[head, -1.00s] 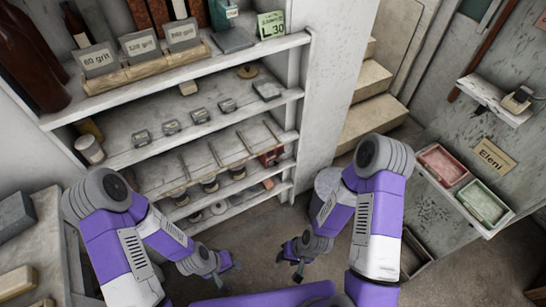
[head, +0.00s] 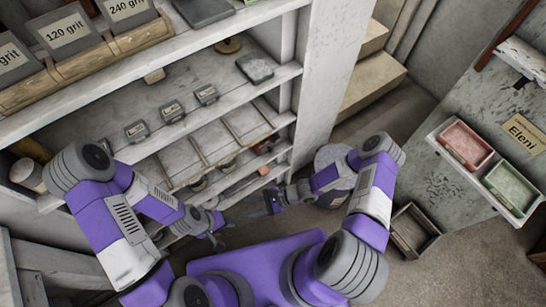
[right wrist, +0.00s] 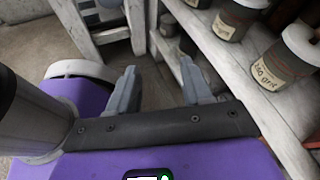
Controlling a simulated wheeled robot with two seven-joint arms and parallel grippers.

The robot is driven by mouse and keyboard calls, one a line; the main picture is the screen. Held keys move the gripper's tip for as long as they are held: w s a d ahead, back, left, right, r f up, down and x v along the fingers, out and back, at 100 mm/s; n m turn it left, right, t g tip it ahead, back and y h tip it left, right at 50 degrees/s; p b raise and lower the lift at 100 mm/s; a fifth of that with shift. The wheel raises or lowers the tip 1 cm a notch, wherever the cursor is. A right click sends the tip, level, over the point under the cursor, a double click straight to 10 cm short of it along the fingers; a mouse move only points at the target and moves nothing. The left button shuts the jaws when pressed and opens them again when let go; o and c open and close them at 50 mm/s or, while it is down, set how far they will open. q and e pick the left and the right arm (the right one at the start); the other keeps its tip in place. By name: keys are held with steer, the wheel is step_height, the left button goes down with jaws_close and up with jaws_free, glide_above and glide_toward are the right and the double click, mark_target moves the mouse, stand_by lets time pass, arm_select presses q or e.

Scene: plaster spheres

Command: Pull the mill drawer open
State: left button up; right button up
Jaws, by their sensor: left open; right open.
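I cannot make out a mill or its drawer for certain in the present views. My left gripper (head: 216,232) is open and empty in the head view, low in front of the shelf unit. My right gripper (head: 266,202) is to its right and a little higher in the picture, also open and empty, near the unit's right end. In the right wrist view its two grey fingers (right wrist: 160,92) stand apart with nothing between them. Labelled jars (right wrist: 238,18) stand on a shelf to the right of the fingers there.
The white shelf unit (head: 318,90) holds grit boxes (head: 70,38) above and small dark blocks (head: 172,110) below. At right, a pink tray (head: 465,144) and a green tray (head: 512,188) sit by an "Eleni" label (head: 524,133). An open box (head: 413,230) lies on the floor (head: 445,270).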

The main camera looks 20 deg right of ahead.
steer(key=w+d+f+m+t+b, duration=0.1)
steer(key=w+d+f+m+t, duration=0.1)
steer(key=w+m+t, duration=0.25)
steer(key=w+d+f+m+t+b, duration=0.1)
steer(key=w+d+f+m+t, duration=0.1)
steer(key=w+d+m+t, duration=0.3)
steer(key=m+t+h+b, duration=0.2)
steer(key=m+t+h, duration=0.4)
steer(key=h, duration=0.1)
glide_toward(273, 156)
steer(key=w+a+r, duration=0.1)
steer(key=w+r, duration=0.2)
arm_select(q)
step_height(273, 156, down, 7)
steer(key=b, duration=0.2)
steer(key=shift+f, duration=0.2)
arm_select(e)
steer(key=x, duration=0.6)
steer(key=shift+w+a+r, duration=0.1)
steer(key=shift+w+a, duration=0.1)
steer(key=shift+w, duration=0.05)
jaws_close()
